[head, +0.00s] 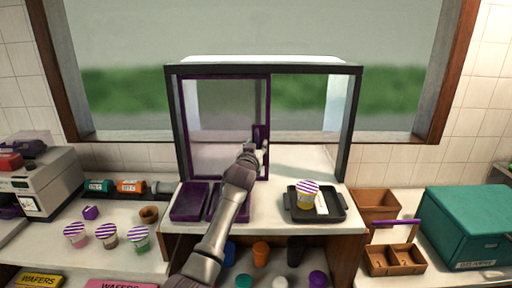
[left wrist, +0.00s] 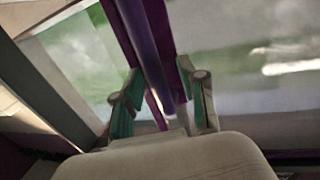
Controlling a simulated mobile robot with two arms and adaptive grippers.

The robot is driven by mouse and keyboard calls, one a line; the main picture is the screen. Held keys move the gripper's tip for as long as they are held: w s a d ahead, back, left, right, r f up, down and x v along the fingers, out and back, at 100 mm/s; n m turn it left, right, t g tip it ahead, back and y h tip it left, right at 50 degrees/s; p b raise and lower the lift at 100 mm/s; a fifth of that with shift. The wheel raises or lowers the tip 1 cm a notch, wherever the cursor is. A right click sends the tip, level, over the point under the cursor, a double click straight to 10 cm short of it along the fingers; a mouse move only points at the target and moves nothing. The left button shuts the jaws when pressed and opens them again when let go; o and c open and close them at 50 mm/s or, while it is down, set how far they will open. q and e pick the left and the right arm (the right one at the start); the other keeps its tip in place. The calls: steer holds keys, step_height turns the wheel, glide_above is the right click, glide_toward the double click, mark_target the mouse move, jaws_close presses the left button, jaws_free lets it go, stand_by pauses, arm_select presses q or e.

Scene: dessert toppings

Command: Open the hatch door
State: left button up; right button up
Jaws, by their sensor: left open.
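The hatch (head: 355,110) is a dark-framed box at the window. Its purple-framed door (head: 225,77) covers the left half; no purple frame covers the right half. A purple handle (head: 261,133) is at the door's right edge. My left gripper (head: 259,147) is at the handle, and its arm hides part of the door's lower right. In the left wrist view, the gripper (left wrist: 161,88) is open with its teal-padded fingers on either side of a purple upright bar (left wrist: 148,45). I cannot tell whether they touch it. My right gripper is not in view.
A black tray (head: 338,214) with a striped cup (head: 307,192) stands right of my arm. Purple trays (head: 188,203) lie to the left. Striped cups (head: 107,235) stand on the left counter. A teal box (head: 465,225) and brown containers (head: 378,204) are at the right.

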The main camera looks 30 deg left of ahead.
arm_select(q)
steer(key=v, duration=1.2)
stand_by(0.4)
